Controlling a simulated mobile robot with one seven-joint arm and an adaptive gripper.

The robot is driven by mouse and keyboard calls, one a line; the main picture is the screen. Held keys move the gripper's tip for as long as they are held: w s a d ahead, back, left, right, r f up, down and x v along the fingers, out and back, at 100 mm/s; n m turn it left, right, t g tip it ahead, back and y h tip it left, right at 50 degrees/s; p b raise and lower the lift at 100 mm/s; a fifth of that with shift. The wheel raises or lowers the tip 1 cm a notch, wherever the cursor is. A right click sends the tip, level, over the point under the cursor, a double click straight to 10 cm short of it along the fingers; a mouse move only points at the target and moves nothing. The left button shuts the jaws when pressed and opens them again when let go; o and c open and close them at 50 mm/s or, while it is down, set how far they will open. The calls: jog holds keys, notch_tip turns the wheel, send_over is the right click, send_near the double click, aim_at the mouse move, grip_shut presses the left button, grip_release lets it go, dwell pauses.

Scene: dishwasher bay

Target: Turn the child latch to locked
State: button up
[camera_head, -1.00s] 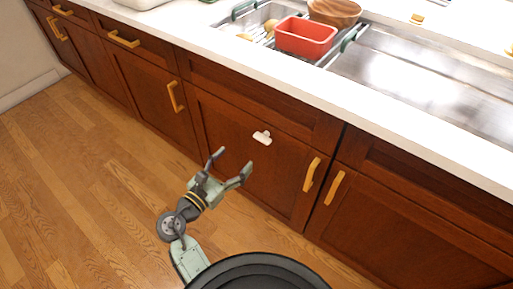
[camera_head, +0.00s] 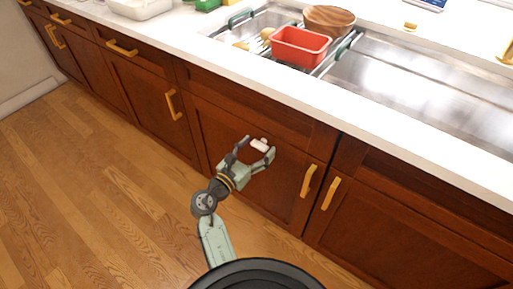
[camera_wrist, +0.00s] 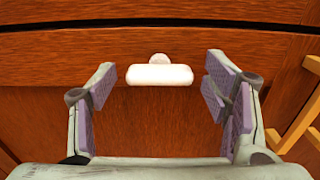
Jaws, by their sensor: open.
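The child latch (camera_head: 259,145) is a small white piece on the dark red-brown cabinet front under the sink. In the wrist view the latch (camera_wrist: 160,74) shows as a wide horizontal bar with a small round knob above its middle. My gripper (camera_head: 256,147) is in front of it. In the wrist view my gripper (camera_wrist: 160,85) is open, with one purple-padded finger to each side of the bar. There is a gap on both sides and no finger visibly touches it. The gripper holds nothing.
A yellow handle (camera_head: 308,181) is on the same door, right of the latch; it also shows at the right of the wrist view (camera_wrist: 300,112). The white counter (camera_head: 400,125) overhangs above, with a red basin (camera_head: 300,47) and wooden bowl (camera_head: 329,18). The wooden floor (camera_head: 100,180) is clear.

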jog(key=shift+c, duration=0.4)
jog(key=c, duration=1.1)
jog(key=shift+m+b, duration=4.6)
jog(key=shift+m, duration=4.3)
